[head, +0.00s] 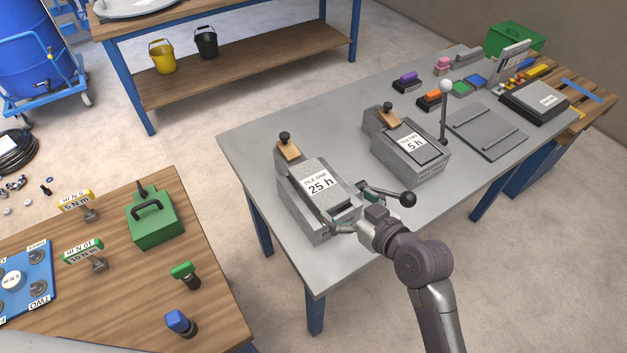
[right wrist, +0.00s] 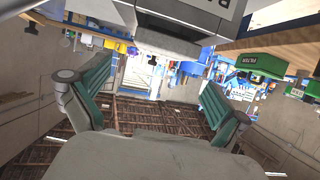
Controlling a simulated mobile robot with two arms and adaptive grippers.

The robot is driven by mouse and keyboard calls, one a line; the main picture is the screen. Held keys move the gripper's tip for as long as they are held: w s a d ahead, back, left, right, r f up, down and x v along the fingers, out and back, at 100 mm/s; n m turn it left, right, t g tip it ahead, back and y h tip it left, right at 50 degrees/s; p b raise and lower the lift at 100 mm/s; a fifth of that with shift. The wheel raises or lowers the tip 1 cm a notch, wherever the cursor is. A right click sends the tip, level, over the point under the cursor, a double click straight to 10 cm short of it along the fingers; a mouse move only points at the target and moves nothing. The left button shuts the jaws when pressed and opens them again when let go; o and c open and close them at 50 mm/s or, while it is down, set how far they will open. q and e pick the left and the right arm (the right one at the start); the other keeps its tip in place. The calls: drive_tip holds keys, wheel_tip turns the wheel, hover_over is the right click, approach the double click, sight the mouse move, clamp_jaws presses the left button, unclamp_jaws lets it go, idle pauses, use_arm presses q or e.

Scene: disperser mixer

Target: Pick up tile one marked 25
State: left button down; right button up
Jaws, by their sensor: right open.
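Tile one (head: 317,186), a grey block with a white label reading "TILE ONE 25 h", lies in a grey holder (head: 292,205) on the grey table. My right gripper (head: 352,210) is at the near end of this tile, with its fingers spread to either side. In the right wrist view the open teal-padded fingers (right wrist: 158,105) have nothing between their tips, and a grey block end (right wrist: 180,20) shows beyond them at the top. Whether the fingers touch the tile cannot be told. My left gripper is not in view.
A black-knobbed lever (head: 407,199) stands close to the right of my gripper. Tile two (head: 412,146), marked 5 h, sits in a second holder behind, beside a white-knobbed lever (head: 445,90). A wooden bench (head: 215,300) with tools is at left.

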sight(320, 184)
drive_tip(key=x, duration=0.4)
drive_tip(key=shift+w+a+f, duration=0.1)
drive_tip(key=shift+w+a, duration=0.1)
drive_tip(key=shift+w, duration=0.15)
drive_tip(key=shift+w+a, duration=0.15)
drive_tip(key=shift+a, duration=0.05)
drive_tip(key=x, duration=0.1)
drive_tip(key=p+x, duration=0.1)
drive_tip(key=x, duration=0.3)
drive_tip(key=shift+a+r+p, duration=0.1)
drive_tip(key=shift+r+p, duration=0.2)
drive_tip(key=c, duration=1.2)
drive_tip(key=shift+r, duration=0.1)
drive_tip(key=shift+c, duration=1.4)
